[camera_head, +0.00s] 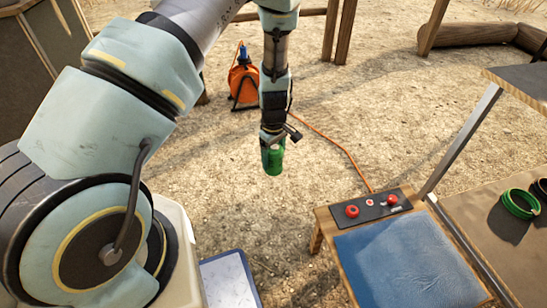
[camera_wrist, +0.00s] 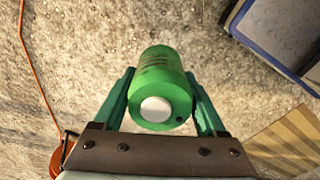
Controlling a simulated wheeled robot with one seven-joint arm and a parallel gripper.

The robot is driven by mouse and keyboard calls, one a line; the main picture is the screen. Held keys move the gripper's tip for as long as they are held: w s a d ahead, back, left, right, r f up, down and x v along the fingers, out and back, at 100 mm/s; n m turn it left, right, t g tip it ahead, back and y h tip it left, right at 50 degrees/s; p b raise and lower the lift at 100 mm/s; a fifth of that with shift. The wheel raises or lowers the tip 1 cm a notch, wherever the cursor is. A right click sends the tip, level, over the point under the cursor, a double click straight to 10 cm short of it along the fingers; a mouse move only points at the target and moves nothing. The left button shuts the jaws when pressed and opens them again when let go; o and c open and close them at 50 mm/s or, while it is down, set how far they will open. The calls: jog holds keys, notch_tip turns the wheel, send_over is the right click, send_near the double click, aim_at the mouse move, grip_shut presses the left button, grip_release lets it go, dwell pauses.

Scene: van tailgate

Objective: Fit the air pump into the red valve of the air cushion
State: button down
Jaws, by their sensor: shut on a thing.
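My gripper (camera_head: 272,142) hangs in mid-air over the gravel at the picture's centre in the head view. It is shut on a green cylinder, which I take as the air pump (camera_head: 273,163). In the wrist view the green pump (camera_wrist: 160,68) sits between the two fingers, its round white end face (camera_wrist: 155,110) showing. The blue air cushion (camera_head: 405,258) lies on a wooden table at the lower right, well apart from the pump. Behind it a dark panel (camera_head: 374,208) carries a red round part (camera_head: 352,211) and a second one (camera_head: 393,199). I cannot tell which is the valve.
An orange cable reel (camera_head: 243,82) stands at the back, its orange cable (camera_head: 335,142) running to the dark panel. A metal post (camera_head: 461,140) rises right of the cushion. A green ring (camera_head: 520,203) lies on the right-hand surface. A blue-edged board (camera_head: 228,280) lies low in front.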

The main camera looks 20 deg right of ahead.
jog(key=s+d+p, duration=0.6)
jog(key=s+d, duration=1.3)
jog(key=s, duration=0.1)
jog(key=shift+s, duration=0.35)
